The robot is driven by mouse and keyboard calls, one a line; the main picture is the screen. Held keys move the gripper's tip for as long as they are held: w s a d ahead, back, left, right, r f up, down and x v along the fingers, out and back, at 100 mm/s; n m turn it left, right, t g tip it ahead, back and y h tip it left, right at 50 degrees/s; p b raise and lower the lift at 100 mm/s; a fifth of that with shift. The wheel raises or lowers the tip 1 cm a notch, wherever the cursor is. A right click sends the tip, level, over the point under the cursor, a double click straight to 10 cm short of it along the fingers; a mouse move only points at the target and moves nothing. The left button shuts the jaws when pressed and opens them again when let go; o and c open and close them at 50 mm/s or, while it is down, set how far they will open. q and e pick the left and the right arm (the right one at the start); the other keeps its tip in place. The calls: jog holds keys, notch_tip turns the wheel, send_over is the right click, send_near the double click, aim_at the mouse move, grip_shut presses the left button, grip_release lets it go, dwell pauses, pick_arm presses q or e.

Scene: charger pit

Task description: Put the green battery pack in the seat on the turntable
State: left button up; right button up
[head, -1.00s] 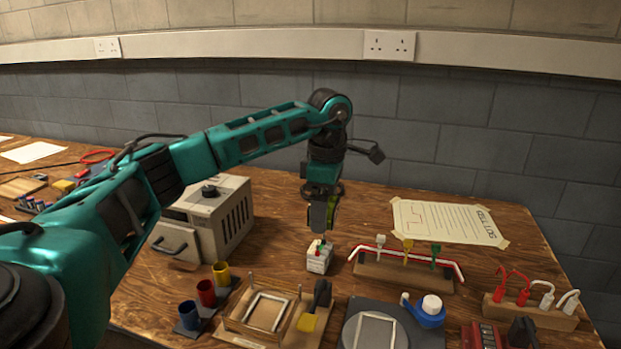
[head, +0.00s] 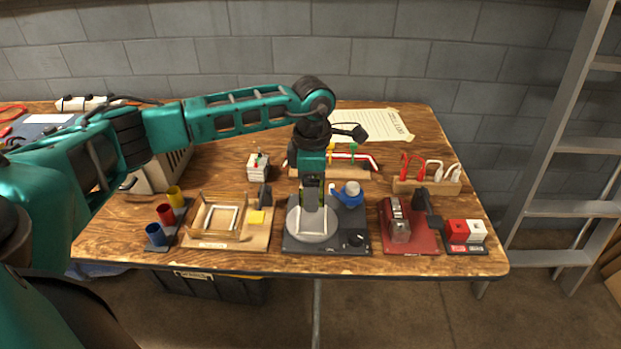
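My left gripper (head: 313,200) points down over the turntable (head: 297,230), a grey disc on a dark base at the front middle of the table. I cannot tell whether the pack touches the seat. My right gripper is not in view.

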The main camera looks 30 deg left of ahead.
pick_arm(q)
jog(key=b, duration=0.4)
send_over(312, 220)
notch_tip(312, 220, down, 5)
jog(key=shift+f, duration=0.4)
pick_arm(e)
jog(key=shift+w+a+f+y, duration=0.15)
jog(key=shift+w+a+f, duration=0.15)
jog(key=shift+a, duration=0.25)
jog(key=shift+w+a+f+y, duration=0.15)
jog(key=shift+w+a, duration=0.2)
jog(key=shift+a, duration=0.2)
pick_arm(q)
jog(key=shift+f, duration=0.15)
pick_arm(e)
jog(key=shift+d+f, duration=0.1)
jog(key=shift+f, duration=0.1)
pick_arm(q)
jog(key=shift+f, duration=0.2)
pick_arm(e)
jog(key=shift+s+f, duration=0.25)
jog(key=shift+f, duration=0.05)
pick_arm(q)
jog(key=shift+f+b, duration=0.2)
jog(key=shift+b, duration=0.15)
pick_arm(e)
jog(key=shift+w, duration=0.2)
